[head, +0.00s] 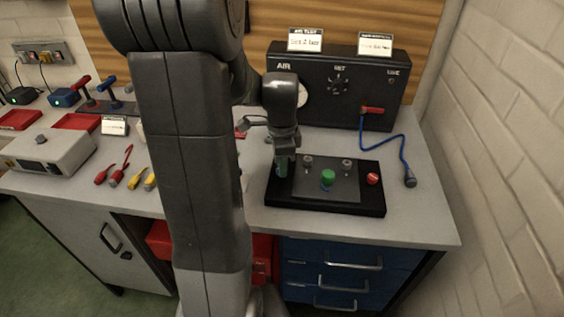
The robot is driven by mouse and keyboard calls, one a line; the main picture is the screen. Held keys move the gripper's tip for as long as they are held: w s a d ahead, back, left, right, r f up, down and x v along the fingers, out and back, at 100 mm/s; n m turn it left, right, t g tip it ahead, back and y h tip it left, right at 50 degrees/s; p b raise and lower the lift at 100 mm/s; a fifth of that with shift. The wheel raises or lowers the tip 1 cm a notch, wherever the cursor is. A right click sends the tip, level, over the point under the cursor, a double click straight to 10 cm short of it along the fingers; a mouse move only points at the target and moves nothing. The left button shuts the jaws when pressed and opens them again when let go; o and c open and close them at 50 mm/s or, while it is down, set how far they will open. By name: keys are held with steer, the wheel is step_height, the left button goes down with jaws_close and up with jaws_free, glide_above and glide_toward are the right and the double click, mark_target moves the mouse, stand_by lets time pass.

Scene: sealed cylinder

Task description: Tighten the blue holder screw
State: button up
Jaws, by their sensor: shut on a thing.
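My gripper (285,160) points down over the left end of a black fixture base (330,207) on the bench. Its jaws are shut on a small item with a dark green side (282,170), mostly hidden by the fingers. I cannot tell whether this item touches the base. A grey plate (328,192) lies on the base, with a green cylinder (327,178) upright near its middle. Two small metal knobs or screws, left (308,161) and right (347,165), stand behind the cylinder. I cannot make out a blue holder screw.
A red button (373,179) is at the base's right. A black air test panel (338,88) stands behind, with a blue hose (402,146) ending on the bench. Loose red and yellow tools (125,175) and a grey box (42,152) lie left. My arm hides the middle bench.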

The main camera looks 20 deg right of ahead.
steer(key=shift+w+d+r+m, duration=0.1)
steer(key=shift+w+r+m, duration=0.05)
steer(key=shift+m, duration=0.35)
steer(key=o, duration=1)
step_height(320, 180, up, 14)
steer(key=shift+f, duration=0.2)
step_height(320, 180, down, 14)
steer(key=shift+r, duration=0.1)
stand_by(0.7)
